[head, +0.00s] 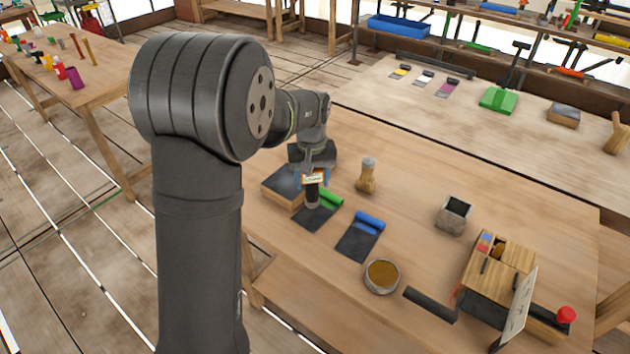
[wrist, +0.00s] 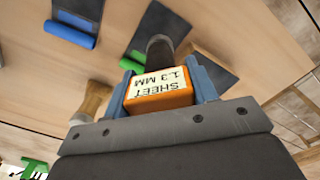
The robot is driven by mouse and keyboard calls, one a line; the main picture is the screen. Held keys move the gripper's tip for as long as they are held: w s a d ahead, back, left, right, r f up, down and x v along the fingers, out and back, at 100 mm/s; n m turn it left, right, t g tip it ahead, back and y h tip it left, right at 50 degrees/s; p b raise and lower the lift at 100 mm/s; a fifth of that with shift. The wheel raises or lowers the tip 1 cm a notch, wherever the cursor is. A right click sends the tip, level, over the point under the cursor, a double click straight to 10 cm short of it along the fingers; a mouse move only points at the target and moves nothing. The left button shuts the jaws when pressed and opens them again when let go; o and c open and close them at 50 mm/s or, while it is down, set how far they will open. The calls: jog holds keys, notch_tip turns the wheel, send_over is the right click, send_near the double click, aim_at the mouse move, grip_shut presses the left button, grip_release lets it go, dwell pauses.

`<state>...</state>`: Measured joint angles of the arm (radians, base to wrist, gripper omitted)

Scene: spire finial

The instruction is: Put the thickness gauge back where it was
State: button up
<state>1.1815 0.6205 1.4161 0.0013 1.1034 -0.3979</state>
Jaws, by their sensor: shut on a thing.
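My gripper (head: 313,176) is shut on an orange block with a pale label reading "SHEET 1.3 MM", which I take for the thickness gauge (wrist: 160,92). In the head view only its label area (head: 314,180) shows between the fingers. A dark cylindrical part (wrist: 160,48) extends beyond the orange block; I cannot tell whether it belongs to the gauge. It hangs over or near the dark mat with the green roll (head: 330,197). Whether its lower end touches the mat is unclear.
A dark-topped wooden block (head: 283,186) lies left of my gripper. A wooden-handled tool (head: 367,176) stands to its right. A dark mat with a blue roll (head: 369,221), a round dish (head: 382,277), a grey cup (head: 454,215) and a wooden box (head: 490,288) stand on the table.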

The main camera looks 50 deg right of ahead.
jog(key=s+r+m, duration=0.2)
jog(key=s+m, duration=0.1)
jog(key=s, duration=0.8)
jog(key=s+d+r+m, duration=0.1)
jog(key=s+r+m, duration=0.15)
jog(key=s, duration=0.95)
jog(key=s+r+m, duration=0.1)
jog(key=s+m, duration=0.3)
jog(key=s, duration=0.7)
jog(key=shift+n, duration=0.25)
jog(key=shift+w+d+f, duration=1.05)
jog(key=shift+w+f, duration=0.5)
jog(key=shift+f, duration=0.2)
jog(key=shift+w+d+f, duration=1)
jog(key=shift+w+f, duration=0.6)
jog(key=shift+f, duration=0.2)
jog(key=shift+w+d+f, duration=1.05)
jog(key=shift+w+f, duration=0.5)
jog(key=shift+f, duration=0.2)
jog(key=shift+f, duration=0.15)
jog(key=o, duration=1.1)
jog(key=shift+c, duration=0.2)
